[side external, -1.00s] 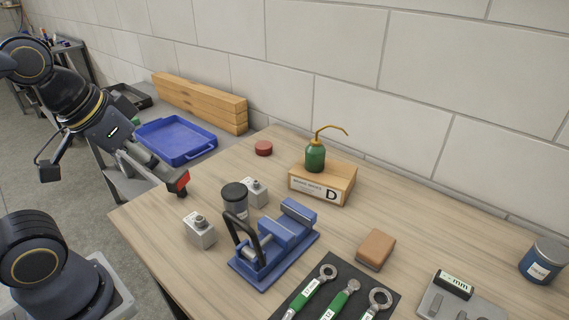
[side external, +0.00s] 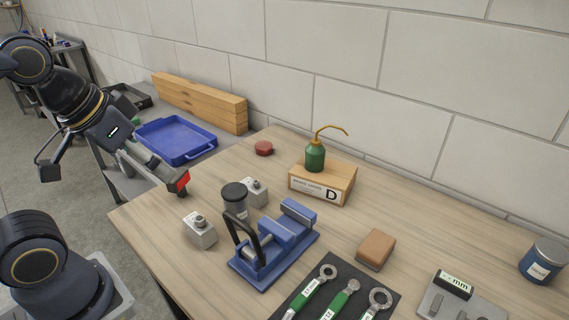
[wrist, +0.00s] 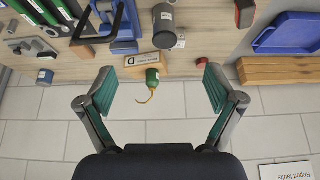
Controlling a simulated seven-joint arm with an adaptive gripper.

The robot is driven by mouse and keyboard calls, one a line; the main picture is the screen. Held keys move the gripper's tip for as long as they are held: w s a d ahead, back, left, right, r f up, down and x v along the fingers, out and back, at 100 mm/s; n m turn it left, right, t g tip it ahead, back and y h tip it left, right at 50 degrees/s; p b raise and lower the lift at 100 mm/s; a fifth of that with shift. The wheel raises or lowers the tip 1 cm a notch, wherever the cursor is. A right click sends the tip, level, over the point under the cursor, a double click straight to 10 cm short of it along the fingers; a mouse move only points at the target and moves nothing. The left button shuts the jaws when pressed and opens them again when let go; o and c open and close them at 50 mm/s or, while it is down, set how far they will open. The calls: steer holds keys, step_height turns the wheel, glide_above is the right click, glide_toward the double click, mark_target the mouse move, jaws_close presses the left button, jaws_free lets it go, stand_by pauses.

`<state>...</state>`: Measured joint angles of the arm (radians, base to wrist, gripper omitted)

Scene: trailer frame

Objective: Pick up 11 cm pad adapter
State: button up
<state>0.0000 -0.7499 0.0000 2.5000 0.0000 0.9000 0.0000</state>
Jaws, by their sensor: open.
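My gripper (side external: 106,178) is open and empty, raised at the left of the bench in the side view. In the wrist view its two green-padded fingers (wrist: 158,90) stand wide apart with nothing between them. No part is readably marked 11 cm. Two small grey blocks with knobs, one in front (side external: 200,231) and one behind (side external: 256,192), stand by a dark-lidded grey cylinder (side external: 235,200). A black block with a label ending in "mm" (side external: 454,284) lies on a grey plate (side external: 432,304) at the lower right. I cannot tell which is the pad adapter.
A blue vise (side external: 275,247), a brown block (side external: 376,249), green-handled wrenches (side external: 338,300) and a blue can (side external: 543,262) are on the bench. A green oil can (side external: 315,157) stands on a box marked D (side external: 322,186). A red-and-black item (side external: 181,182) is near the left edge.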

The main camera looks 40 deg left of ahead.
steer(key=w+r+n+g, duration=0.1)
steer(key=w+r+n, duration=0.2)
steer(key=w+r, duration=0.15)
steer(key=n+g, duration=0.2)
steer(key=g, duration=0.2)
glide_above(235, 191)
step_height(235, 191, down, 9)
steer(key=shift+g, duration=0.3)
step_height(235, 191, down, 12)
steer(key=shift+r, duration=0.15)
steer(key=shift+a+f, duration=0.2)
steer(key=shift+f, duration=2.55)
steer(key=shift+c, duration=0.4)
